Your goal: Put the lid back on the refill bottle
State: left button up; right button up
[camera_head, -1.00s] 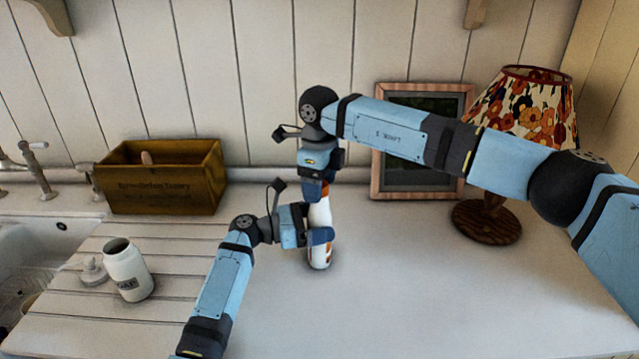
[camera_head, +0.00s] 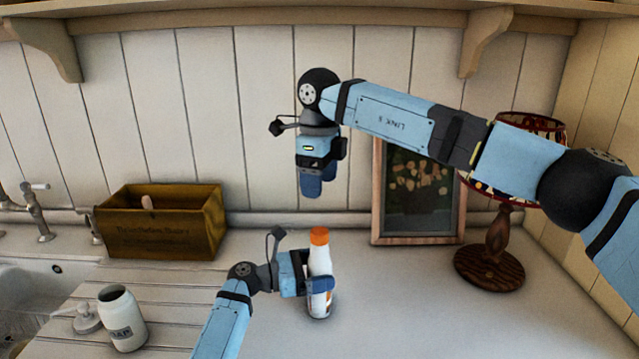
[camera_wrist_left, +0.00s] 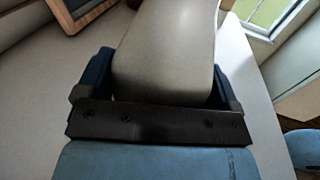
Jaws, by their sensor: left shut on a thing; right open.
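The refill bottle (camera_head: 320,264) is white with an orange lid (camera_head: 319,236) on its top. It stands about upright on the counter. My left gripper (camera_head: 318,286) is shut on the bottle's body from the left; in the left wrist view the pale bottle (camera_wrist_left: 165,50) fills the space between the fingers. My right gripper (camera_head: 318,185) is open and empty, pointing down in the air above the bottle, clear of the lid. Whether the lid is fully seated cannot be told at this size.
A white soap jar (camera_head: 122,318) and its pump top (camera_head: 86,319) are on the drainboard at left. A wooden box (camera_head: 163,238) stands behind. A framed picture (camera_head: 419,190) and a lamp (camera_head: 490,262) stand at back right. The front right counter is clear.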

pick_arm(q)
jog(key=o, duration=1.5)
jog(key=v, duration=1.3)
jog(key=shift+a, duration=0.4)
jog(key=shift+r, duration=0.1)
